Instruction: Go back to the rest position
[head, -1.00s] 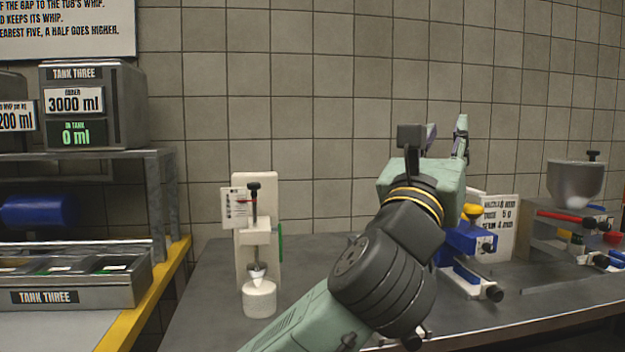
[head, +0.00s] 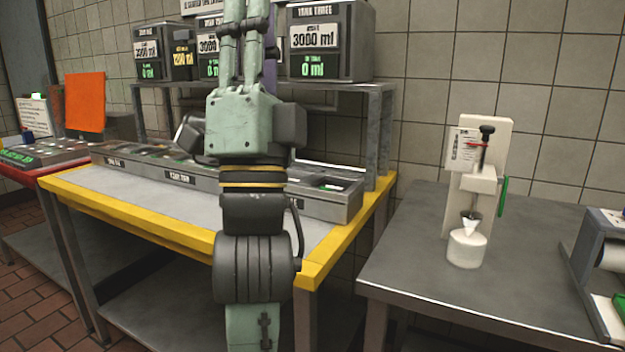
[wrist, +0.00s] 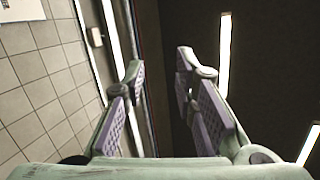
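My gripper (wrist: 160,75) is open and empty in the wrist view, its two purple-padded fingers apart with only wall and ceiling lights beyond them. In the head view my arm stands upright in front of the yellow-edged table, with the gripper pointing up. Its fingers (head: 243,45) reach up in front of the tanks, and their tips are cut off by the top edge. Nothing is held between the fingers in the wrist view.
Tanks, among them tank three (head: 328,45), stand on a grey shelf above the yellow-edged table (head: 330,262). A row of bins (head: 335,207) lies below. A white dispensing stand (head: 492,160) is on the grey table (head: 430,285) at right. An orange panel (head: 85,102) stands at left.

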